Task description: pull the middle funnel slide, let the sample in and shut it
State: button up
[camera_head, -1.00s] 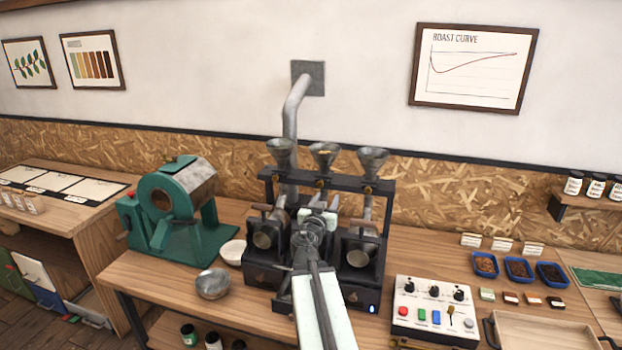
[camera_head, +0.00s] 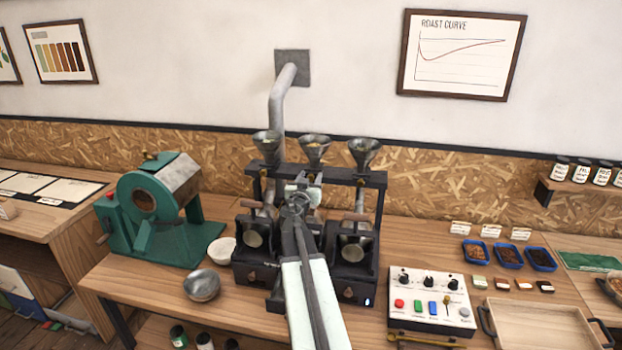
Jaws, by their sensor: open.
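The middle funnel (camera_head: 315,147) is a grey metal cone in a row of three on a black rack, with something pale inside it. My gripper (camera_head: 308,180) is open, just below this funnel and in front of the rack bar. Its pale fingers and my arm hide the middle funnel's slide and most of the middle sample roaster behind. I cannot tell whether the fingers touch the slide. Small brass knobs show under the left funnel (camera_head: 267,145) and the right funnel (camera_head: 365,153).
The left roaster (camera_head: 254,240) and right roaster (camera_head: 353,248) stand close on either side of my arm. A green drum machine (camera_head: 160,205), a white bowl (camera_head: 221,250) and a metal bowl (camera_head: 202,285) are left. A control box (camera_head: 430,300) and wooden tray (camera_head: 548,322) are right.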

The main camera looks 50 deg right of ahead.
jog(key=shift+d, duration=0.1)
jog(key=shift+c, duration=0.2)
grip_shut()
jog(key=shift+v, duration=1.75)
jog(key=shift+o, duration=0.2)
grip_release()
jog(key=shift+w+d, duration=0.1)
jog(key=shift+d, duration=0.05)
